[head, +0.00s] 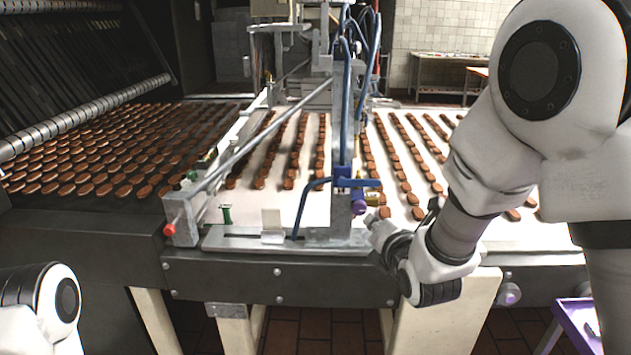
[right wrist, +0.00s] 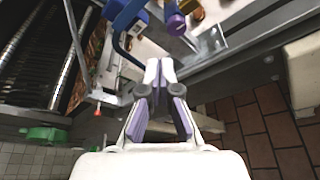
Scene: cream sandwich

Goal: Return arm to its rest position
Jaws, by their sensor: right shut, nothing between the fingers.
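My right arm (head: 545,110) comes in from the upper right, white with dark joints, and bends down in front of the conveyor. Its gripper (head: 376,222) is at the conveyor's front edge, close to the purple-tipped fitting, partly hidden by my own wrist. In the right wrist view the two fingers (right wrist: 159,72) are together with nothing between them. They point toward the machine's edge. Only a white and dark part of my left arm (head: 55,300) shows at the lower left; its gripper is out of the picture.
Rows of brown biscuits (head: 85,165) lie on the conveyor. A metal frame with blue hoses (head: 347,100) and a purple knob (head: 358,202) stands close to my right gripper. A purple cart (head: 578,322) stands at the lower right. Tiled floor (head: 320,335) shows below.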

